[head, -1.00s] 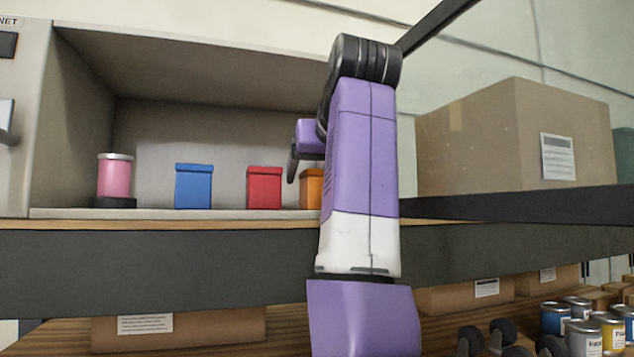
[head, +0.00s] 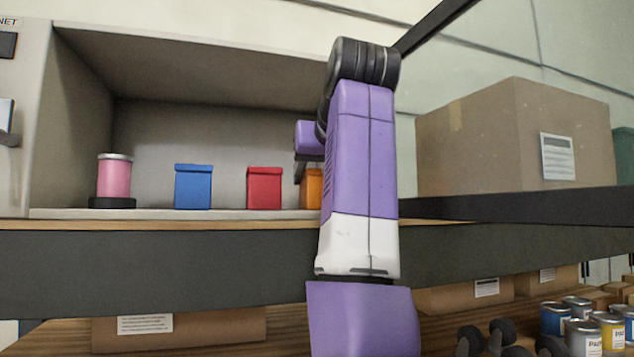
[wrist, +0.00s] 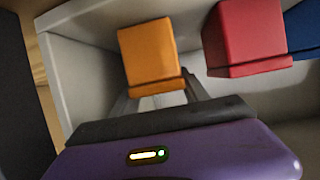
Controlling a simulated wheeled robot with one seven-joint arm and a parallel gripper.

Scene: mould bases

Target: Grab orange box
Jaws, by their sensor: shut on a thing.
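The orange box (head: 311,188) stands on the cabinet floor, right of the red box, and my arm hides its right part in the head view. In the wrist view the orange box (wrist: 148,55) sits between the fingers of my gripper (wrist: 160,92). My gripper is shut on the orange box near its lidded end. In the head view my gripper (head: 302,170) shows only in part beside the box, mostly behind my arm.
The red box (head: 264,188) stands close to the left of the orange box. A blue box (head: 193,187) and a pink can (head: 114,177) on a black base stand further left. The grey cabinet wall (head: 70,120) encloses them. A large cardboard box (head: 480,140) is at right.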

